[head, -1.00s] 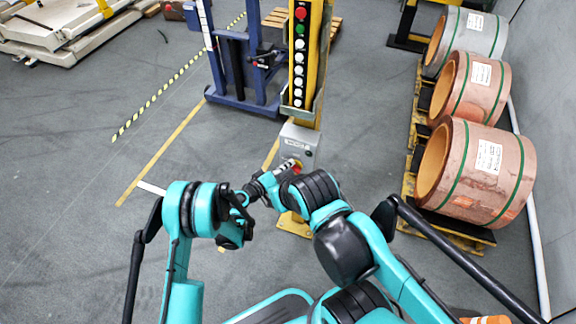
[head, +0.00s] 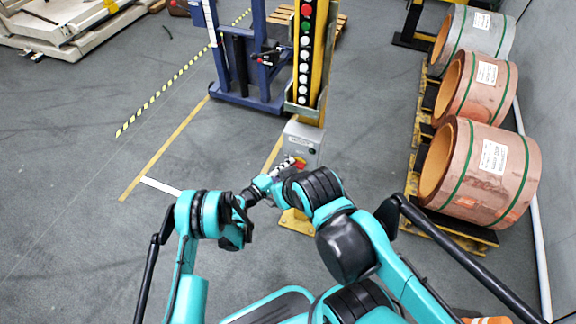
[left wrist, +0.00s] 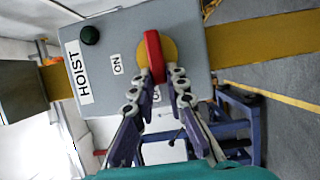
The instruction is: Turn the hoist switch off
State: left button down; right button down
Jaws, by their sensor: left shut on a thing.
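The hoist switch is a red handle on a yellow disc (left wrist: 170,51), set in a grey box marked HOIST (left wrist: 205,60). In the head view the grey box (head: 303,137) sits low on the yellow post. My left gripper (left wrist: 157,80) is shut on the red handle (left wrist: 153,55), with one finger at each side of its lower end. The handle stands nearly upright in the left wrist view. An ON label (left wrist: 117,64) shows to its left; a second label is partly hidden by a finger. My left gripper (head: 285,165) also shows at the box in the head view. My right gripper cannot be made out.
Above the box is a column of push buttons (head: 304,55) on the yellow post. A dark green lamp (left wrist: 90,36) sits on the box. A blue lift frame (head: 247,98) stands behind. Copper coils (head: 485,180) on pallets line the right wall. Open floor lies left.

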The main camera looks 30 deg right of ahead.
aim_at(296, 143)
dwell(0.4)
pick_arm(q)
jog(key=c, duration=1.5)
grip_release()
jog(key=shift+c, duration=0.2)
notch_tip(296, 143, up, 10)
